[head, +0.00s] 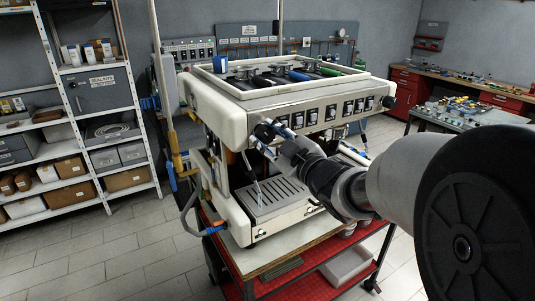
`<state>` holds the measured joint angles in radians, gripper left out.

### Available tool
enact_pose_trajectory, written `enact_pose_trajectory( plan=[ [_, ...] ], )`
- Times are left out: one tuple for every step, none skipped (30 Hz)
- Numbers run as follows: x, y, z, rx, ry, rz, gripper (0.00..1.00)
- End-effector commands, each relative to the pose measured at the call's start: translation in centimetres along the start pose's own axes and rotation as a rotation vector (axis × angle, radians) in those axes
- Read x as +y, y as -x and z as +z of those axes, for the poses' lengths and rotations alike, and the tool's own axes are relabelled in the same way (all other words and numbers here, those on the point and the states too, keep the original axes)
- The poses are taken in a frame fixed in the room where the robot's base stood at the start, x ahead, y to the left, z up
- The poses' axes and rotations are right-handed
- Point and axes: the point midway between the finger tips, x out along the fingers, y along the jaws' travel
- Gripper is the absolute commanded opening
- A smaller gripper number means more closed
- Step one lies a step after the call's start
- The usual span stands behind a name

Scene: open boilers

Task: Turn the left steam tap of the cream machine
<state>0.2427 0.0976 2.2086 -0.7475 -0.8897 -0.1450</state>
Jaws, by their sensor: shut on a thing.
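The cream machine (295,105) stands on a cart in the middle of the head view. My gripper (266,131) is at the left end of its front panel, reaching in from the right. It is shut on the left steam tap, whose knob is mostly hidden behind the fingers. A thin steam wand (250,166) hangs below that spot. The right steam tap (388,101), a dark knob, shows at the right end of the panel, apart from my gripper.
The cart (262,262) has a red lower shelf. The drip tray (268,197) lies below my gripper. Blue-handled tools and cups lie on the machine's top. Metal shelves (105,85) with boxes stand at left, a red workbench (405,78) at back right. The floor at left is clear.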

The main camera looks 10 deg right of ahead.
Motion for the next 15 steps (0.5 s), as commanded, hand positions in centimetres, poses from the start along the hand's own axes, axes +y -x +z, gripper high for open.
enact_pose_trajectory(
  plan=[
    [-0.23, -0.01, 0.30, 0.004, 0.049, 0.003, 0.11],
    [-0.21, 0.00, 0.31, 0.004, 0.076, 0.004, 0.11],
    [-0.20, 0.01, 0.29, 0.004, 0.115, 0.004, 0.11],
    [-0.20, 0.00, 0.29, 0.004, 0.143, 0.003, 0.11],
    [-0.17, -0.01, 0.29, 0.003, 0.172, 0.003, 0.11],
    [-0.15, 0.00, 0.26, 0.004, 0.209, 0.004, 0.11],
    [-0.15, 0.01, 0.26, 0.004, 0.239, 0.003, 0.11],
    [-0.13, 0.00, 0.27, 0.003, 0.266, 0.003, 0.11],
    [-0.11, -0.01, 0.25, 0.003, 0.304, 0.004, 0.11],
    [-0.12, 0.00, 0.24, 0.003, 0.333, 0.003, 0.11],
    [-0.10, 0.00, 0.24, 0.003, 0.362, 0.003, 0.11],
    [-0.06, 0.00, 0.20, 0.003, 0.400, 0.004, 0.11],
    [-0.05, 0.00, 0.18, 0.004, 0.428, 0.004, 0.11],
    [-0.06, 0.00, 0.20, 0.003, 0.456, 0.003, 0.11],
    [-0.04, -0.01, 0.22, 0.002, 0.492, 0.003, 0.11]
  ],
)
